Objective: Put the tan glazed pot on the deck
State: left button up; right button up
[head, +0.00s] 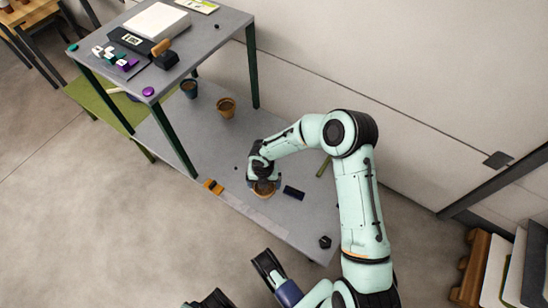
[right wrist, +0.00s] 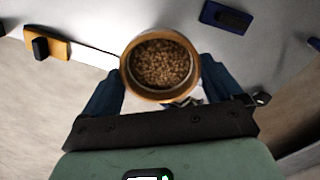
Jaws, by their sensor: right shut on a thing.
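A tan pot (head: 264,190) with an orange-tan rim is at my right gripper (head: 262,180), low over the grey lower deck (head: 215,150) near its front edge. In the right wrist view the pot (right wrist: 127,72) is upright between the two dark blue fingers of the shut gripper (right wrist: 163,88), and brown pellets fill its inside. Whether its base touches the deck is hidden. Dark parts of my left gripper (head: 237,281) show at the bottom edge of the head view, partly cut off; its jaw opening is unclear.
A brown pot (head: 226,108) and a teal pot (head: 190,89) stand farther back on the deck. A dark blue block (head: 293,192), an orange block (head: 213,187) and a black piece (head: 325,242) lie nearby. The raised grey tabletop (head: 205,45) stands on green legs at left.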

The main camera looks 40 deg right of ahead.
pick_arm(q)
jog(key=shift+w+d+r+t+p, duration=0.2)
jog(key=shift+w+r+p, duration=0.05)
jog(key=shift+w+r, duration=0.3)
jog(key=shift+w+d+r+t+p, duration=0.2)
jog(key=shift+w+r, duration=0.25)
jog(key=shift+r, duration=0.15)
pick_arm(e)
jog(key=w+d+r+m, duration=0.3)
jog(key=w+d+m, duration=0.1)
jog(key=d+m, duration=0.2)
jog(key=shift+d+r+m, duration=0.3)
jog(key=shift+d+r, duration=0.05)
jog(key=shift+d, duration=0.15)
pick_arm(q)
jog(key=shift+s, duration=0.1)
pick_arm(e)
jog(key=shift+s, duration=0.1)
pick_arm(q)
jog(key=s+a+f+g+b, duration=0.1)
jog(key=s+f+g+b, duration=0.1)
jog(key=s+f, duration=0.3)
jog(key=shift+s+a+f+b, duration=0.15)
jog(key=shift+s+f+b, duration=0.3)
jog(key=shift+b, duration=0.3)
pick_arm(e)
notch_tip(320, 180, down, 6)
jog(key=shift+f, duration=0.2)
